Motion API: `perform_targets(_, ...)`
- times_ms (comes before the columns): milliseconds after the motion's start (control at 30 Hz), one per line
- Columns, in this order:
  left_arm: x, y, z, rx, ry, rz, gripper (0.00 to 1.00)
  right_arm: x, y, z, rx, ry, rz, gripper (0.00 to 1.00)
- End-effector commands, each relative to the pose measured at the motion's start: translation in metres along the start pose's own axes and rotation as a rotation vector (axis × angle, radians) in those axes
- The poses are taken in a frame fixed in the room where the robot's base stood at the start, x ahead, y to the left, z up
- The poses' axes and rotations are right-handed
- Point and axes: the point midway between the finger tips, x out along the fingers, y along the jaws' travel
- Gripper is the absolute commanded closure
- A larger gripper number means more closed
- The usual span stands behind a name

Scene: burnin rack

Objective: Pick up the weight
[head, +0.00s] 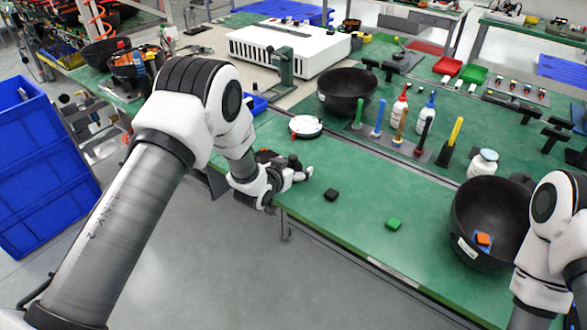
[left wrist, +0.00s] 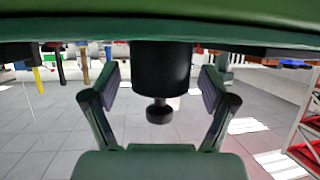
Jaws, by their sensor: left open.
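The weight (left wrist: 162,68) shows in the left wrist view as a black cylinder with a narrower neck and round knob. That view is upside down, so the weight stands upright on the green table (left wrist: 245,20) with its knob up. My left gripper (left wrist: 160,88) is open, with one finger on each side of the weight and visible gaps between. In the head view my left gripper (head: 298,174) is low at the table's front edge, and the weight is hard to make out among its dark parts. My right arm shows at the right edge; its gripper is out of view.
A black block (head: 331,194) and a green block (head: 394,224) lie right of my left gripper. A white round device (head: 305,127) is behind it. Black bowls stand at the back (head: 347,92) and right (head: 476,232). Several upright tools and bottles stand farther back.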

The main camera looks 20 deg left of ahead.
Motion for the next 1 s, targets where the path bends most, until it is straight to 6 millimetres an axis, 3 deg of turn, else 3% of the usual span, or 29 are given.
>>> perform_targets(33, 0.0, 0.0, 0.0, 0.0, 0.0, 0.0, 0.16, 0.0, 0.0, 0.0, 0.0, 0.0, 0.0, 0.58)
perform_targets(67, 0.0, 0.0, 0.0, 0.0, 0.0, 0.0, 0.23, 0.0, 0.0, 0.0, 0.0, 0.0, 0.0, 0.58)
perform_targets(200, 0.0, 0.0, 0.0, 0.0, 0.0, 0.0, 0.72, 0.0, 0.0, 0.0, 0.0, 0.0, 0.0, 0.58)
perform_targets(300, 0.0, 0.0, 0.0, 0.0, 0.0, 0.0, 1.0, 0.0, 0.0, 0.0, 0.0, 0.0, 0.0, 0.58)
perform_targets(667, -0.002, -0.001, -0.005, 0.0, 0.004, -0.001, 1.0, -0.003, 0.0, 0.0, 0.0, 0.0, 0.0, 0.58)
perform_targets(1000, -0.015, -0.001, -0.037, 0.001, 0.004, -0.001, 1.0, -0.025, 0.0, 0.0, 0.0, 0.0, 0.0, 0.58)
